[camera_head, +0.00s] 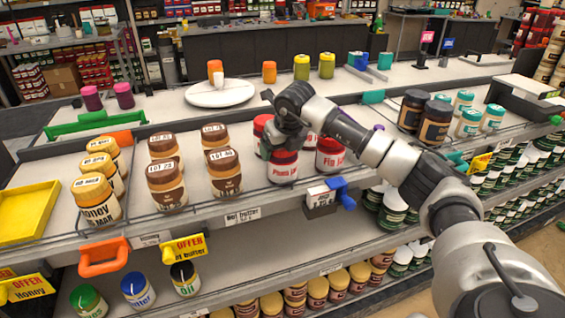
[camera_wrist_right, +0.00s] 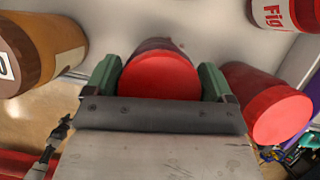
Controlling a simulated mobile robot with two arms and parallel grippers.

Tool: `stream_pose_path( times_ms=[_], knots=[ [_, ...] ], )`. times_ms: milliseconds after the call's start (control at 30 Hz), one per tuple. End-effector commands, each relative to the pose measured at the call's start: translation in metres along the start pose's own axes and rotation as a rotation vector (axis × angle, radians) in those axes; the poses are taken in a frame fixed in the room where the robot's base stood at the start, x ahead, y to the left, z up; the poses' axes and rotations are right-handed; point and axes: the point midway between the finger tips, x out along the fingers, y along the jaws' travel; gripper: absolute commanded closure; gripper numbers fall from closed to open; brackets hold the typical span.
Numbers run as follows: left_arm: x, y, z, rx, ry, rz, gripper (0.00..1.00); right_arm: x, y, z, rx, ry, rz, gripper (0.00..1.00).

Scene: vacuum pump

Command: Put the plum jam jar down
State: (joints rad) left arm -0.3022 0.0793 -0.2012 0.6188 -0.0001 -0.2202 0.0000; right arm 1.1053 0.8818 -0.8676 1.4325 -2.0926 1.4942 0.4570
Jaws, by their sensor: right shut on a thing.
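The plum jam jar (camera_head: 283,168) has a red lid and a label reading "Plum". It is upright at the front of the upper shelf (camera_head: 120,236), and I cannot tell whether its base touches the shelf. My right gripper (camera_head: 284,140) comes down over it and is shut on it. In the right wrist view the red lid (camera_wrist_right: 162,76) sits between the two green-padded fingers (camera_wrist_right: 158,82), one on each side. My left gripper is in neither view.
A fig jam jar (camera_head: 330,153) stands close on the right, with another red-lidded jar (camera_head: 262,124) behind. Nut butter jars (camera_head: 223,172) stand to the left. A blue clip and label holder (camera_head: 342,190) sit on the shelf edge. A yellow tray (camera_head: 25,212) is far left.

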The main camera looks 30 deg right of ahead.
Motion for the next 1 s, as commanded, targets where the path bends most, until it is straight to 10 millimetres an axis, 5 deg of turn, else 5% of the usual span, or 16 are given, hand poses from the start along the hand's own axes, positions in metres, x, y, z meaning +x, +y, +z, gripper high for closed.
stream_pose_path(
  times_ms=[367, 667, 1000],
  knots=[
    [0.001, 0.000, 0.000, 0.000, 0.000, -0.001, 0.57, -0.004, 0.000, 0.003, 0.001, -0.005, 0.001, 0.61],
    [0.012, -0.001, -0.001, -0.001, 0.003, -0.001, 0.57, -0.039, 0.000, 0.017, 0.002, -0.009, 0.002, 0.61],
    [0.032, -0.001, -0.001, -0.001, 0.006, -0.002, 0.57, -0.105, -0.020, -0.035, 0.000, -0.006, -0.003, 0.61]
  ],
)
